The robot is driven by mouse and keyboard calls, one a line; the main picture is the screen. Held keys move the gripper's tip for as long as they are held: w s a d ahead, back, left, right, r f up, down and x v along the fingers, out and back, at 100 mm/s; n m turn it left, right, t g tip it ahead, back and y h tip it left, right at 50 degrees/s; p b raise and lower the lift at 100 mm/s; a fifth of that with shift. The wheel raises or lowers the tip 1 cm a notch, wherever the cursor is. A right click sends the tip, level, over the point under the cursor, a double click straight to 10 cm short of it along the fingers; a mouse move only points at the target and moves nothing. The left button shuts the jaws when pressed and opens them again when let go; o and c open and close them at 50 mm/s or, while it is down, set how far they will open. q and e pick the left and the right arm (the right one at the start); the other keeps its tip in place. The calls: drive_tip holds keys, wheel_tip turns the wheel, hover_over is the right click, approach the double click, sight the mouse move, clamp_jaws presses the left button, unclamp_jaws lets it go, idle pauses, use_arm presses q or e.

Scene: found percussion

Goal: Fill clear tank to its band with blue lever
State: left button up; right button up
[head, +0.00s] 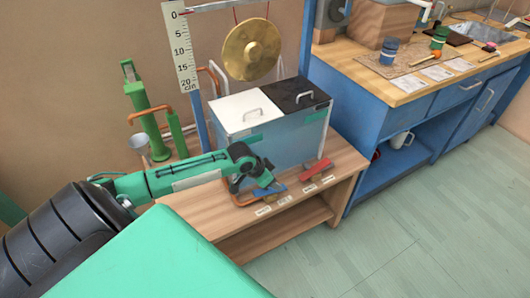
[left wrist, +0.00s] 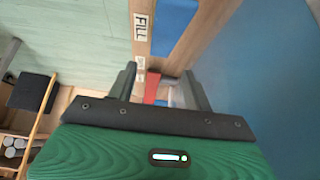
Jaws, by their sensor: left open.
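The clear tank (head: 285,150) stands on a wooden stand, under a white lid (head: 242,107) and a black lid (head: 300,92). Teal band marks (head: 253,140) show on its sides, and its walls look pale blue; I cannot tell the water level. The blue lever (head: 272,190) is low at the tank's front, left of the red lever (head: 317,168). My left gripper (head: 264,179) is open just above the blue lever; I cannot tell if they touch. In the left wrist view, the open fingers (left wrist: 163,86) have a FILL label (left wrist: 141,26) and a blue surface (left wrist: 176,25) beyond them. My right gripper is not in view.
A brass gong (head: 251,50) hangs behind the tank, next to a white scale (head: 181,45). A green pump (head: 147,115) stands left on the wooden stand (head: 230,225). A blue workbench (head: 385,105) is at right. The floor (head: 410,220) in front is clear.

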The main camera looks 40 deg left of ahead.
sight(264, 191)
use_arm(q)
drive_tip(key=shift+v, duration=2.7)
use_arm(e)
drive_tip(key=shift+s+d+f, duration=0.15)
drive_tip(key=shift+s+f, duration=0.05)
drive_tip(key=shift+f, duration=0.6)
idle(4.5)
